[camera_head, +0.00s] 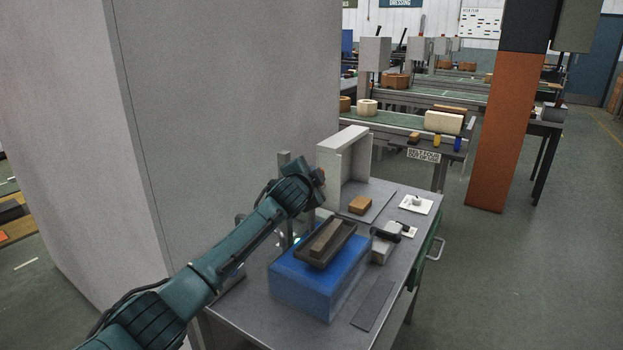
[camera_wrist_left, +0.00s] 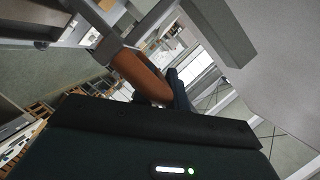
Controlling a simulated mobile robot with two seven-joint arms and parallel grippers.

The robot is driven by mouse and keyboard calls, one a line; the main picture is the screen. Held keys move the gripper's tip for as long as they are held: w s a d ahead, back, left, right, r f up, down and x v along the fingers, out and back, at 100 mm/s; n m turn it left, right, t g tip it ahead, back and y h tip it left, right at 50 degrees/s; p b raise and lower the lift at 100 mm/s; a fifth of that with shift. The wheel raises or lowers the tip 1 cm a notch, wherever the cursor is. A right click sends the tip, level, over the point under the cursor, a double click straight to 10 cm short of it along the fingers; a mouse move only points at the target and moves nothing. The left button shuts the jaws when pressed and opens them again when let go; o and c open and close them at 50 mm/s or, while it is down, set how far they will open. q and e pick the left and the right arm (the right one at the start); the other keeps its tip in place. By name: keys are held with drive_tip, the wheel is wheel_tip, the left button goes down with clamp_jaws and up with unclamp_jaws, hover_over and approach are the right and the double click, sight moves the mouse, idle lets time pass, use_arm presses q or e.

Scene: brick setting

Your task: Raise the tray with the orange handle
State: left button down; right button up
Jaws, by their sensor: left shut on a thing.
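A pale grey shallow box-shaped tray or frame (camera_head: 330,165) stands on edge at the table's back, beside my left gripper. My left gripper (camera_head: 318,184) is at the end of my green arm, mostly hidden by the wrist. A small orange bit shows at it. In the left wrist view an orange-brown handle (camera_wrist_left: 143,76) on a grey metal bar (camera_wrist_left: 108,45) runs down between the jaws. My left gripper (camera_wrist_left: 172,98) is shut on this handle. I cannot tell how the bar joins the grey tray. My right gripper is not in view.
On the grey table (camera_head: 335,335), a blue block (camera_head: 300,290) carries a dark tray (camera_head: 309,262) with a brown brick (camera_head: 328,238). An orange brick (camera_head: 360,205) lies on a grey plate behind. A small grey device (camera_head: 382,248) stands right. A large grey pillar (camera_head: 230,100) rises behind my arm.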

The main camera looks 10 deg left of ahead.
use_arm(q)
drive_tip(key=c, duration=1.6)
unclamp_jaws()
drive_tip(key=shift+w+r, duration=0.1)
drive_tip(key=shift+r, duration=0.35)
drive_tip(key=shift+o, duration=1)
drive_tip(key=shift+f, duration=0.15)
drive_tip(key=b+v, duration=0.1)
drive_tip(key=v, duration=1.2)
drive_tip(key=shift+f, duration=0.1)
